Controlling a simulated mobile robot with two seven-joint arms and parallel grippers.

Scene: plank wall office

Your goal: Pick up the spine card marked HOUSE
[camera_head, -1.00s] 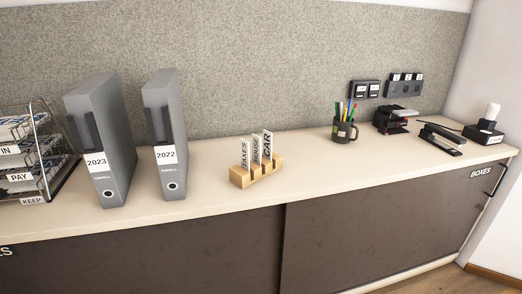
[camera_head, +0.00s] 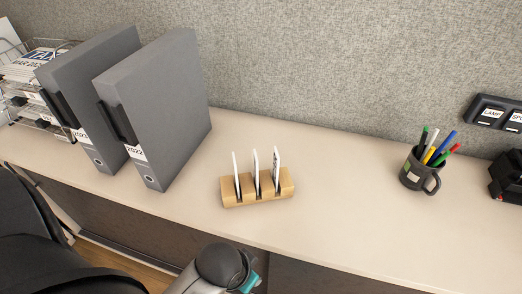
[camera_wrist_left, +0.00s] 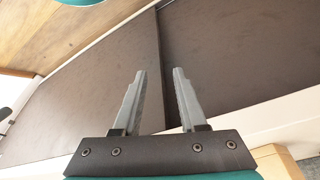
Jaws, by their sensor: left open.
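A small wooden block (camera_head: 230,196) stands on the counter with three thin white cards upright in its slots. The middle card (camera_head: 256,174) is the one marked HOUSE in the earlier head view, with TAXES to its left and CAR to its right. Now the cards show nearly edge-on and I cannot read them. My left gripper (camera_wrist_left: 158,98) is open and empty in the left wrist view, with dark cabinet doors beyond its fingers. In the head view only part of my left arm shows at the bottom, below the counter's front edge; its fingers are hidden. My right gripper is out of view.
Two grey binders (camera_head: 160,105) stand left of the block, with a wire tray (camera_head: 40,50) of papers beyond them. A dark mug (camera_head: 415,178) of pens stands to the right. The counter (camera_head: 330,205) between block and mug is clear. A grey felt panel (camera_head: 320,70) rises behind.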

